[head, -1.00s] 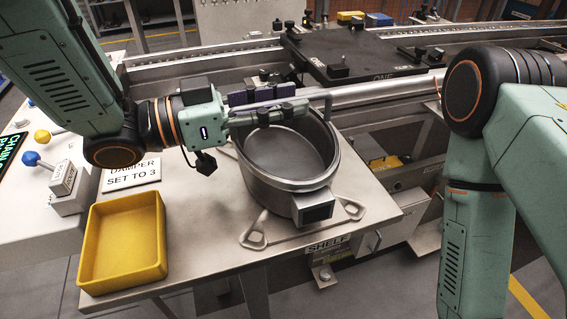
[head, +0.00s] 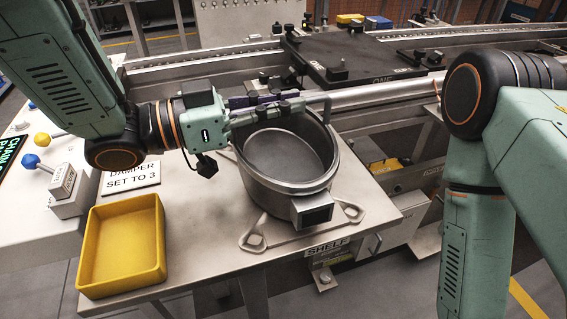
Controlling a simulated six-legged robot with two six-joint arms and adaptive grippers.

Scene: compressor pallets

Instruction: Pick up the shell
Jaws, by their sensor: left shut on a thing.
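The shell (head: 262,184), a grey oval metal pot with a dark box on its near side, stands upright on the table. It is open at the top and looks empty. My left gripper (head: 285,107) lies across the shell's far rim, coming in from the left. Its fingers are shut on the shell at that rim; they hide the exact spot of the hold. A thin upright metal loop shows at the rim just right of the fingertips. My right arm stands at the right, and its gripper is out of view.
The shell's base lies by a flat metal piece with triangular loops (head: 255,241) on the table (head: 205,250). A yellow tray (head: 122,285) stands front left, beside a damper sign (head: 131,178) and levers. A conveyor with a black plate (head: 350,58) runs behind.

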